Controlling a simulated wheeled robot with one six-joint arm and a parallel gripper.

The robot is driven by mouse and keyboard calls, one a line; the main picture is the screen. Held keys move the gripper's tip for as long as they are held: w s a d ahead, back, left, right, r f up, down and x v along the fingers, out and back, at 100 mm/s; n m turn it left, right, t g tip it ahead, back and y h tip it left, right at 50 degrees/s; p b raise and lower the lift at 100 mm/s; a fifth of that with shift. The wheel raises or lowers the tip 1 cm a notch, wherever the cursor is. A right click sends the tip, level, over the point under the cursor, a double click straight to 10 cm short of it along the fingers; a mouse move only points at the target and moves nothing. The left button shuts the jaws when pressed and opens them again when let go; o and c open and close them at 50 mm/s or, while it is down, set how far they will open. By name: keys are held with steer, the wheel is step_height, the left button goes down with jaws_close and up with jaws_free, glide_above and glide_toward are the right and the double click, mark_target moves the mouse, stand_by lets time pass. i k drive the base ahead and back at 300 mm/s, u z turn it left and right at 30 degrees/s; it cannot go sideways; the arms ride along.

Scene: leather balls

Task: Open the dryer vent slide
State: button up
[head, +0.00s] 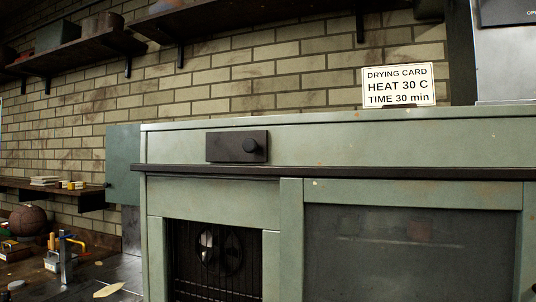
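The dryer is a pale green cabinet (330,143) that fills the middle and right of the head view. A dark rectangular plate (222,147) is set on its upper front panel, left of the middle. A round dark knob (249,146) sits on the right part of this plate. The plate looks like the vent slide, but I cannot be sure. No opening shows at the plate. My gripper is not in view.
A dark ledge (400,173) runs across the dryer front below the plate. Below it are a grille with a fan (218,250) and a dark window (400,250). A drying card (398,86) stands on top. A cluttered bench with a leather ball (28,221) is at left.

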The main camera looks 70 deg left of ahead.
mark_target(237, 146)
steer(key=u, duration=2.35)
